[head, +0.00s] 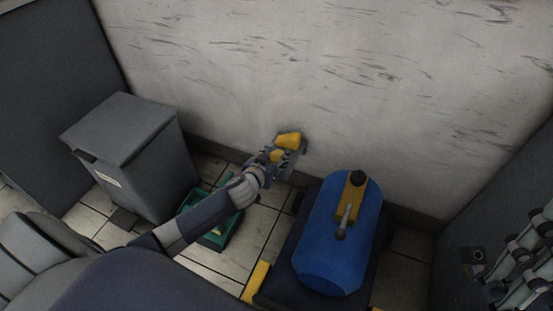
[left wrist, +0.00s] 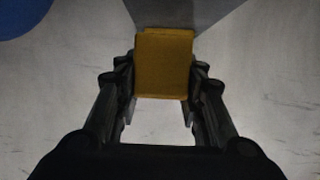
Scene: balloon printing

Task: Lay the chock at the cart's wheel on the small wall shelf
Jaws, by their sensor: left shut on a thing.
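My left gripper (head: 287,147) is shut on the yellow chock (head: 287,140) and holds it up in front of the pale wall, left of the blue tank. In the left wrist view the chock (left wrist: 163,65) sits between the two dark fingers (left wrist: 163,80), its flat yellow face toward the camera. A dark grey surface (left wrist: 205,12) shows beyond the chock; I cannot tell what it is. I cannot make out the small wall shelf for certain in either view. My right gripper is not in view.
A blue tank (head: 335,255) lies on a dark cart with yellow edge parts (head: 256,282). A grey bin (head: 140,150) stands at the left, with a green tray (head: 218,238) on the tiled floor beside it. The scuffed wall (head: 330,70) is bare above.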

